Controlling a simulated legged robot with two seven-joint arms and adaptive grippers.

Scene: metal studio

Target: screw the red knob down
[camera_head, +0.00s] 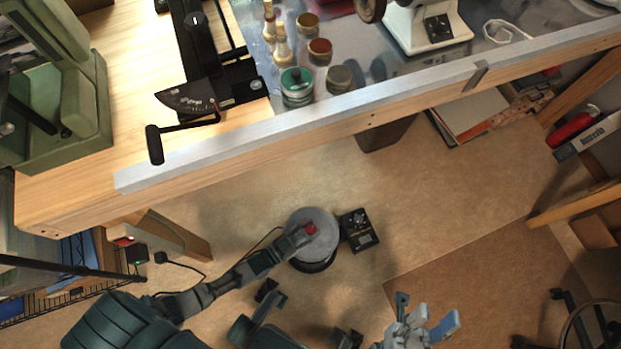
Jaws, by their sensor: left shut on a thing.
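The red knob (311,229) shows as a small red spot on top of a round grey disc-shaped device (322,246). My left gripper (306,232) reaches in from the lower left and is shut on the red knob, over the disc. The fingers partly hide the knob, so its height above the disc cannot be told. My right gripper (427,318) is at the bottom, to the right of the disc, with its fingers spread apart and nothing between them.
A black control box (358,230) sits just right of the disc. A workbench (240,158) with a metal front edge stands beyond, carrying jars (297,86) and a white machine (425,25). A stool or chair (590,325) is at lower right. Floor between is clear.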

